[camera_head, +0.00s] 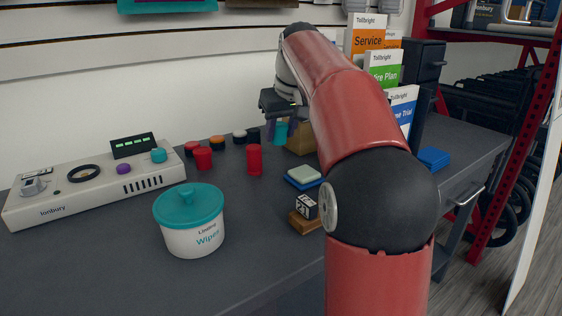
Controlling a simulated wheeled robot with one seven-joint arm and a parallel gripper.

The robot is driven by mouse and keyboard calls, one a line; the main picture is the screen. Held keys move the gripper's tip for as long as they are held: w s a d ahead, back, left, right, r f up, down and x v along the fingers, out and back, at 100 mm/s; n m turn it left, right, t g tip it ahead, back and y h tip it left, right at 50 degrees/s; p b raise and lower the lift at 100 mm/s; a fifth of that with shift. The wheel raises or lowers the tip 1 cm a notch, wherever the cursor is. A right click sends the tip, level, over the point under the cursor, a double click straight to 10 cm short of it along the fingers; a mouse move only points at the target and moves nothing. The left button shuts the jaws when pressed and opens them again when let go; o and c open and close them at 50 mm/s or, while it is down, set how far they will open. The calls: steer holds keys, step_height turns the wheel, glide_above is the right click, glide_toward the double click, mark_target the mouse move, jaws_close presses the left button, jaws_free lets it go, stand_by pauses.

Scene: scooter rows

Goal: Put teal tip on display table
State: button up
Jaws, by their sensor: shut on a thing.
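My gripper (281,127) is at the back middle of the dark grey table, fingers pointing down. It is shut on the teal tip (280,133), a small teal cylinder that shows between and below the fingers. The fingers and arm hide part of it, and I cannot tell whether it touches the table. The dark grey table (262,213) runs along the wall under my arm; I cannot tell if it is the display table.
Red cylinders (254,160) and several small round caps (217,143) stand left of my gripper. A wipes tub (192,222), a console (95,190), a date block (305,207) and sticky notes (303,176) take up more room. Brochures (384,72) stand behind my arm.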

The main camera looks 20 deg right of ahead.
mark_target(283, 144)
steer(key=shift+f+b, duration=0.65)
steer(key=shift+f, duration=2.1)
steer(key=shift+f, duration=0.15)
steer(key=o, duration=1)
steer(key=shift+c, duration=0.2)
steer(key=p+v, duration=0.3)
steer(key=v, duration=0.9)
